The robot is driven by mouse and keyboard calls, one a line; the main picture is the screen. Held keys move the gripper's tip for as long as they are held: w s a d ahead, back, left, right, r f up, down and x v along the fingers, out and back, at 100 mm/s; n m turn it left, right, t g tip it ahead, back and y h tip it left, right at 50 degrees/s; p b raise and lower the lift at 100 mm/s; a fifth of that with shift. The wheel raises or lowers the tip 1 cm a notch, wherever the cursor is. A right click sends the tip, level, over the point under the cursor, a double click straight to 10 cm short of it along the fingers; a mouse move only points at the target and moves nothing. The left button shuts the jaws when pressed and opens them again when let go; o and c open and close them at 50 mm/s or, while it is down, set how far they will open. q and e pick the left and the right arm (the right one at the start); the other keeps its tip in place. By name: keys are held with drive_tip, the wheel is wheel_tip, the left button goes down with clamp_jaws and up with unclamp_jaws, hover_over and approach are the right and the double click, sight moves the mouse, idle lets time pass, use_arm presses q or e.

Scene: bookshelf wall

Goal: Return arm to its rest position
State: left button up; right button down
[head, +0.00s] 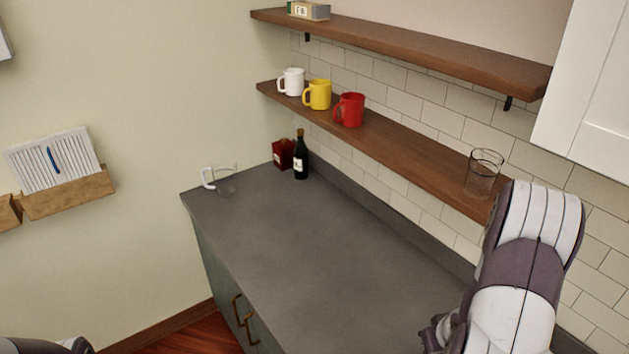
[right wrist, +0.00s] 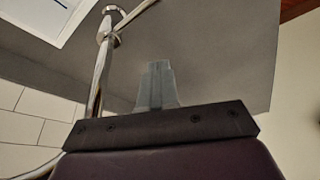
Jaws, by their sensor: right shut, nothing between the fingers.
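My right arm (head: 520,265) comes in at the lower right of the head view, in front of the shelf end. Its hand end is mostly out of sight or hidden behind the arm there. In the right wrist view my right gripper (right wrist: 158,72) has its fingers together, with nothing between them. Only a small piece of my left arm (head: 45,346) shows at the bottom left of the head view; its gripper is out of frame.
White, yellow (head: 317,95) and red mugs and a glass (head: 484,172) stand on the lower shelf (head: 400,145). A bottle (head: 301,158), red box and glass mug (head: 225,181) stand on the mostly bare grey counter (head: 310,240). A metal faucet (right wrist: 97,75) is close beside my right gripper.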

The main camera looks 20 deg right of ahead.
drive_tip(key=s+a+m+g+b, duration=0.2)
drive_tip(key=s+a+g+b, duration=0.1)
drive_tip(key=s+g+b, duration=0.15)
drive_tip(key=w+a+n+t+b, duration=0.2)
drive_tip(key=a+b, duration=0.6)
drive_tip(key=a, duration=1)
drive_tip(key=shift+w+a+n+y, duration=0.4)
drive_tip(key=shift+w+n, duration=0.45)
drive_tip(key=shift+n, duration=0.35)
drive_tip(key=shift+f, duration=0.1)
